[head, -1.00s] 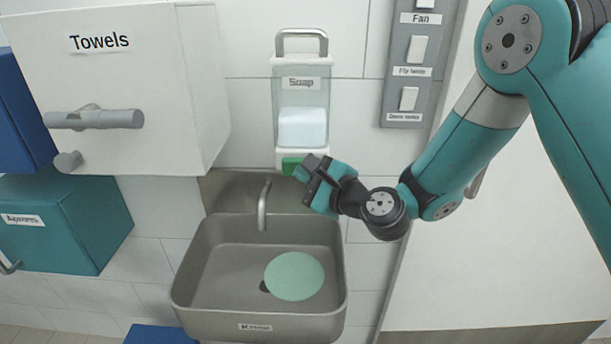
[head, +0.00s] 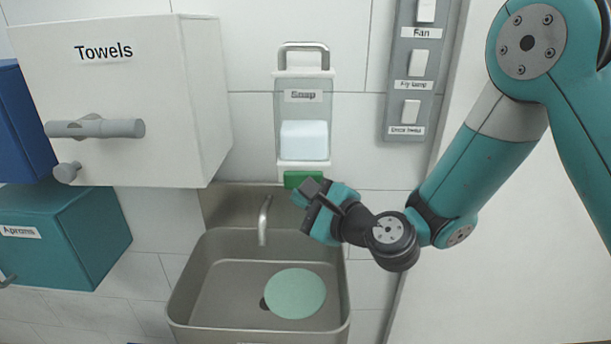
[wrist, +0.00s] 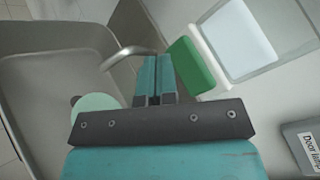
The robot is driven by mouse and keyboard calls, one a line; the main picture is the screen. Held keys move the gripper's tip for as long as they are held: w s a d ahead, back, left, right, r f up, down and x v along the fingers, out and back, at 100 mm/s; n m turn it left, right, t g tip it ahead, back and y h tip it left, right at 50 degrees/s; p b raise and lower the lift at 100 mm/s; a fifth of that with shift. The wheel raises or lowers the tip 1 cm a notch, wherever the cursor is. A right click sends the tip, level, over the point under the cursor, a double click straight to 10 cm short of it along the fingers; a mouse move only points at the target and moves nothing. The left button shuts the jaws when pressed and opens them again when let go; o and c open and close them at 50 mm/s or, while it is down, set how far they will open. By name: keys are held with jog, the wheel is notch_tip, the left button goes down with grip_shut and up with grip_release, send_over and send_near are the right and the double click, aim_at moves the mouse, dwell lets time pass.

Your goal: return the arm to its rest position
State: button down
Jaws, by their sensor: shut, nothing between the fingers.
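My gripper (head: 306,198) is at the end of my teal arm, in front of the wall just below the soap dispenser (head: 304,112). It is shut and holds nothing; in the wrist view its two fingers (wrist: 154,80) lie side by side. The dispenser's green bar (head: 303,179) is just above the fingertips in the head view and right of them in the wrist view (wrist: 190,66). I cannot tell whether the fingers touch it. My arm reaches in from the right, bent at the elbow.
A sink (head: 210,275) with a tap (head: 264,220) and a pale green disc (head: 295,293) lies below. A white Towels cabinet (head: 120,110) with a protruding handle (head: 95,128) is left, above a teal Aprons box (head: 70,240). A switch panel (head: 410,75) is on the upper right wall.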

jog(key=s+r+n+g, duration=0.5)
jog(key=s+n+g, duration=0.2)
jog(key=s+n, duration=0.45)
jog(key=s+d+n+g+h, duration=0.5)
jog(key=s+d+n+h, duration=0.3)
jog(key=s+d+n, duration=0.4)
jog(key=s+d, duration=0.2)
jog(key=d, duration=0.1)
